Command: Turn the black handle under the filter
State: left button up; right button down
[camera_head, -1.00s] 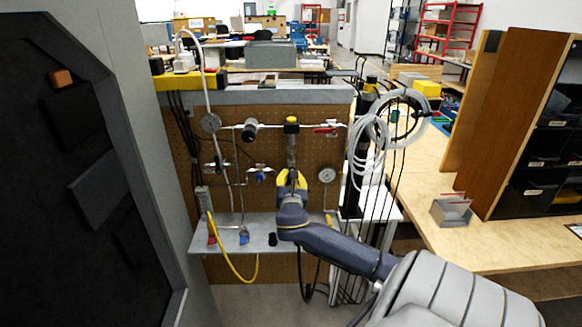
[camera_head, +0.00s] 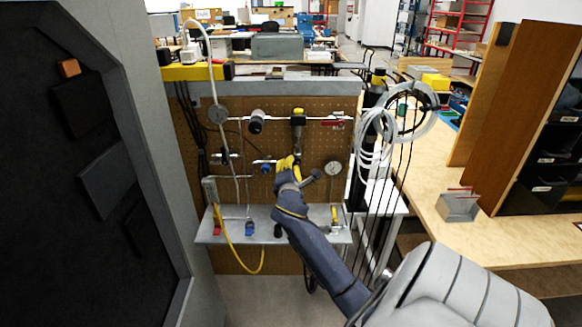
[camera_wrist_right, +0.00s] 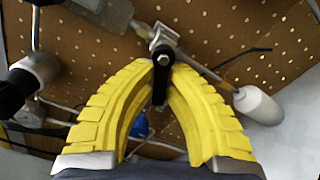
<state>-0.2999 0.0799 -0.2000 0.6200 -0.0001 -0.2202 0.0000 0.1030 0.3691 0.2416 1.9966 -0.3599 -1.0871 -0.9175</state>
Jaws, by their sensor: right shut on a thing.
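The filter (camera_head: 298,118), with a yellow top and a grey lower body, is fixed on the pegboard in the head view. My right gripper (camera_head: 287,160) is below it and slightly left, its wrist tilted. In the right wrist view, the yellow fingers of my right gripper (camera_wrist_right: 161,66) curve together at the tips on the black handle (camera_wrist_right: 160,92). The handle's pivot end shows at the tips, and its lower part lies between the fingers. In the head view the handle is hidden by the gripper. My left gripper is not in view.
A round gauge (camera_head: 333,169) is right of my gripper, and a blue valve (camera_head: 266,168) close on its left. A grey shelf (camera_head: 265,238) lies below, with a yellow cable (camera_head: 240,262) hanging there. Coiled white tubing (camera_head: 375,130) and black cables are at the right.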

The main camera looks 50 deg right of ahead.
jog(key=m, duration=0.2)
jog(key=r+m, duration=0.1)
jog(key=m, duration=0.1)
jog(key=shift+w+a+r+m, duration=0.1)
jog(key=shift+r+m, duration=0.05)
jog(key=shift+m, duration=0.25)
jog(key=shift+r+m, duration=0.1)
jog(key=shift+m, duration=0.2)
jog(key=c, duration=1.4)
grip_release()
jog(key=v, duration=1.2)
